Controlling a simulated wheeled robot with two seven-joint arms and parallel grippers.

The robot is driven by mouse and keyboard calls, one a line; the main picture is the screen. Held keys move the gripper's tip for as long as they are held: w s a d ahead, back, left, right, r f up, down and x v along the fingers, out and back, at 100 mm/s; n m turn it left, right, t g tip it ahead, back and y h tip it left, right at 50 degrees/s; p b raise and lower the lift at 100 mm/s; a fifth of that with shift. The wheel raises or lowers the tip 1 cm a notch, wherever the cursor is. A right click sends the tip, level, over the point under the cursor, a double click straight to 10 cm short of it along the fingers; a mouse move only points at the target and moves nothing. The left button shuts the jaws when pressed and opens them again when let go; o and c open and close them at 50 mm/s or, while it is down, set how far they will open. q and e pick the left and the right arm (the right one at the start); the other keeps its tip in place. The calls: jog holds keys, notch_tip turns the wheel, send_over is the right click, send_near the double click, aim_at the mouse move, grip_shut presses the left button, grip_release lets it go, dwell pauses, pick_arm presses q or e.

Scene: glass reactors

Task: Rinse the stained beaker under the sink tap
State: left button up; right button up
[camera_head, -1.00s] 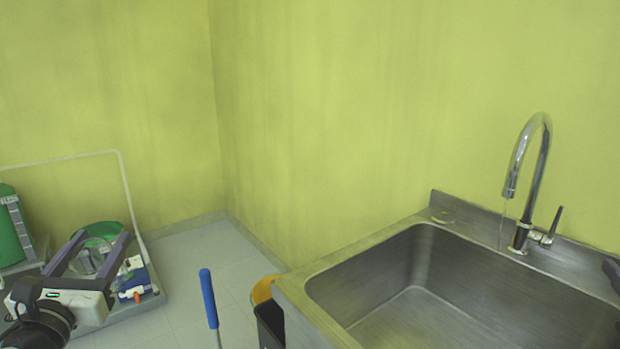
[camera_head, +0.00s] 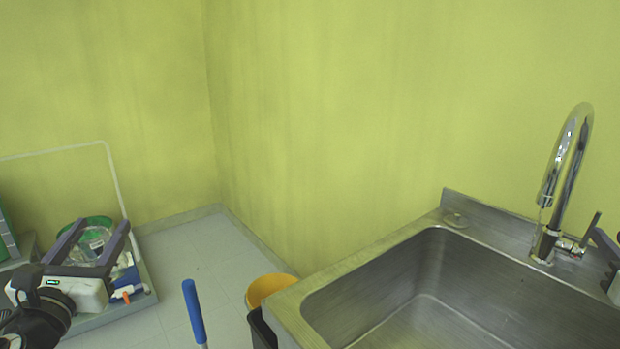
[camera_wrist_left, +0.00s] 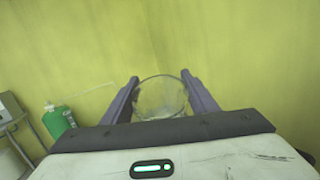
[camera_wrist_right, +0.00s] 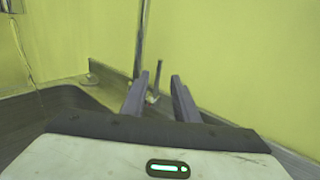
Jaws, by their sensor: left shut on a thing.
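My left gripper (camera_head: 95,246) is shut on the clear glass beaker (camera_wrist_left: 160,98), low at the left of the head view, well away from the sink. The beaker sits between the fingers in the left wrist view; no clear stain can be made out. The chrome tap (camera_head: 568,165) stands at the sink's back edge, with a thin stream of water (camera_head: 541,214) below its spout. My right gripper (camera_wrist_right: 161,76) has its fingers apart. The tap's lever (camera_wrist_right: 156,94) shows between them, seemingly beyond the tips. Only part of this gripper shows at the head view's right edge.
The steel sink (camera_head: 375,268) fills the lower right, its basin looking empty. A yellow bucket (camera_head: 268,287) and a blue-handled tool (camera_head: 193,312) stand left of it. A green container (camera_wrist_left: 58,120) stands at left. Bare floor (camera_head: 195,245) lies between.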

aim_at(597, 221)
jog(key=shift+p+x, duration=0.4)
jog(key=shift+x, duration=3.5)
jog(key=shift+a, duration=0.15)
grip_shut()
